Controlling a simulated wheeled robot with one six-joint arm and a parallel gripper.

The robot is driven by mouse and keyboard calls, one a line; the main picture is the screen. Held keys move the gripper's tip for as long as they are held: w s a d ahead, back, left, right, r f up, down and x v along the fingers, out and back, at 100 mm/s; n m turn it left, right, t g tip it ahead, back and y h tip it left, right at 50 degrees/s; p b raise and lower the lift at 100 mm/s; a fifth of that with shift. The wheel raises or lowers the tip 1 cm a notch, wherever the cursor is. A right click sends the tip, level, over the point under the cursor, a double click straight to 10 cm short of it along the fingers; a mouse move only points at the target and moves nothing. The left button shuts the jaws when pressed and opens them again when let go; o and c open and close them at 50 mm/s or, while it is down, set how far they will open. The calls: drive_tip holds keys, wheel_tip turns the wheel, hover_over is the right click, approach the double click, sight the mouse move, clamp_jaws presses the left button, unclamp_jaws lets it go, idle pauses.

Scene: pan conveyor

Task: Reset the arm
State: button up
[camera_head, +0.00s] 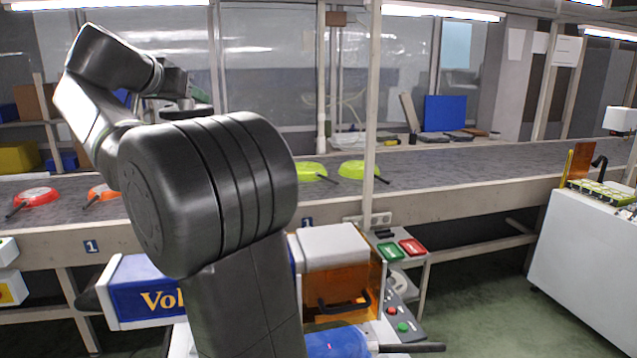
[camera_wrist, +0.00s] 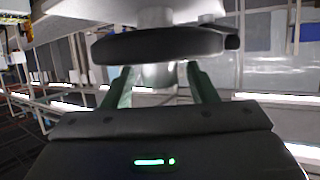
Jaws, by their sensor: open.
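My arm rises in the middle foreground of the head view and bends back to the upper left, above the conveyor's height in the picture.
A long grey conveyor (camera_head: 450,172) crosses the head view. It carries a red pan (camera_head: 38,195), an orange pan (camera_head: 100,191) and two yellow-green pans (camera_head: 311,170). A post (camera_head: 372,100) stands before it. An orange-fronted machine (camera_head: 345,285) and white cabinet (camera_head: 585,265) stand nearer.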

drive_tip(key=shift+s, duration=0.15)
drive_tip(key=b+v, duration=0.1)
drive_tip(key=v, duration=1.2)
drive_tip(key=p+x, duration=0.1)
drive_tip(key=x, duration=1.1)
drive_tip(key=shift+w, duration=0.3)
drive_tip(key=shift+w+d+f, duration=0.15)
drive_tip(key=shift+w+d, duration=0.05)
drive_tip(key=shift+w, duration=0.15)
drive_tip(key=shift+a+n+y, duration=0.1)
drive_tip(key=shift+n+y, duration=0.4)
drive_tip(key=shift+y, duration=0.1)
drive_tip(key=shift+s+n+t+y+p, duration=0.15)
drive_tip(key=shift+n+t+y+p, duration=0.2)
drive_tip(key=shift+n+y, duration=0.4)
drive_tip(key=shift+n+y+p, duration=0.45)
drive_tip(key=shift+n+y, duration=0.1)
drive_tip(key=shift+y, duration=0.2)
drive_tip(key=shift+r+n+y+p, duration=0.25)
drive_tip(key=shift+n+y+p, duration=0.45)
drive_tip(key=shift+y+p, duration=0.1)
drive_tip(key=n+g+y+p, duration=0.1)
drive_tip(key=n+y+p, duration=0.2)
drive_tip(key=shift+f+g+p, duration=0.15)
drive_tip(key=shift+g+p, duration=0.2)
